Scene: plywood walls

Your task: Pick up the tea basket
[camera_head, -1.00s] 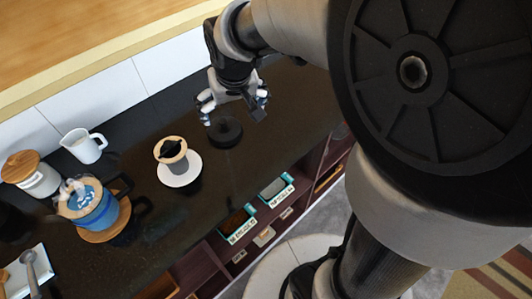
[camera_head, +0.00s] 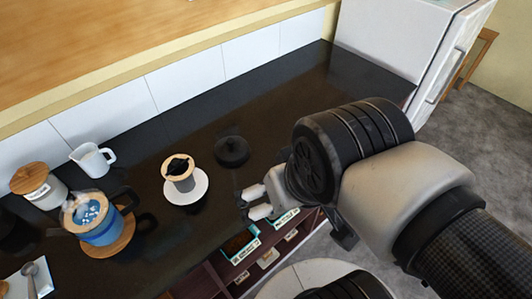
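Two small teal-edged baskets sit in the shelf under the counter's front edge. The left basket (camera_head: 240,246) holds something dark brown. The right basket (camera_head: 286,217) is partly hidden by my gripper and arm. Their labels are too small to read, so I cannot tell which is the tea basket. My gripper (camera_head: 250,204) is by the counter's front edge, above and beside the baskets. Its white-padded fingers look apart, with nothing seen between them.
On the dark counter (camera_head: 285,110) stand a black round lid-like item (camera_head: 231,151), a dripper cup (camera_head: 180,173) on a white saucer, a blue kettle (camera_head: 97,220), a white pitcher (camera_head: 92,160) and a wood-lidded jar (camera_head: 38,187). The counter's back right is clear. A white cabinet (camera_head: 405,40) stands beyond.

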